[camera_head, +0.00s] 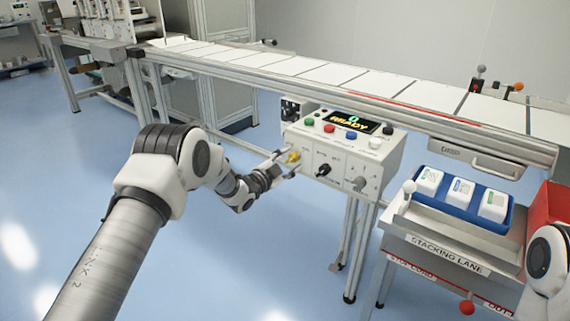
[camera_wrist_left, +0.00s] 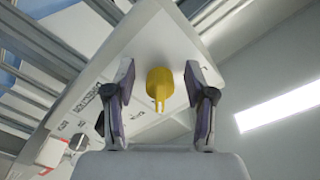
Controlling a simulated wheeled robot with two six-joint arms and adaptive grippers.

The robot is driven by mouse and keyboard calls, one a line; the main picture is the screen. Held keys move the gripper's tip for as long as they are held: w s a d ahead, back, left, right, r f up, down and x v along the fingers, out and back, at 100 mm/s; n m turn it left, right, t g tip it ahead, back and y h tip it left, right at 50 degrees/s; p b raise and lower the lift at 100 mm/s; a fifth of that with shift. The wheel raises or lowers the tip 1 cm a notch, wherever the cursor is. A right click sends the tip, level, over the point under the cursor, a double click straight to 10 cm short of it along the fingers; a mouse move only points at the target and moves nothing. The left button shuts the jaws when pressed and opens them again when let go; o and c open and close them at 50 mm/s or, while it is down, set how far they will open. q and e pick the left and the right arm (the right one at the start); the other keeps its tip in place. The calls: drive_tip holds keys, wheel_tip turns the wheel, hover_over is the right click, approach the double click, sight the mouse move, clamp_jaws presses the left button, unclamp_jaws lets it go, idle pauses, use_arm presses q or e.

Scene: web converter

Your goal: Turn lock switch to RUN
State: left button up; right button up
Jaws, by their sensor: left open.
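The white control box (camera_head: 374,150) hangs under the conveyor, with a lit display and several coloured buttons on top. Its front carries a yellow switch knob (camera_head: 293,157), a black knob (camera_head: 323,170) and a grey knob (camera_head: 359,183). The labels are too small to read, so I cannot tell which position the yellow knob is at. My left gripper (camera_head: 284,162) is open at the yellow knob. In the left wrist view the yellow knob (camera_wrist_left: 158,83) lies between the spread fingers, with a gap on each side. My right gripper is out of view.
A blue tray (camera_head: 463,213) with several white-topped blocks sits at right above the panel marked "STACKING LANE" (camera_head: 450,254). A red bin (camera_head: 550,203) is beside it. The conveyor (camera_head: 300,75) with white sheets runs behind the box. Floor left of the box is clear.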

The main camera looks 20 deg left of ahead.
use_arm(q)
drive_tip(key=v, duration=1.1)
drive_tip(key=shift+s+a, duration=0.15)
drive_tip(key=shift+s, duration=0.25)
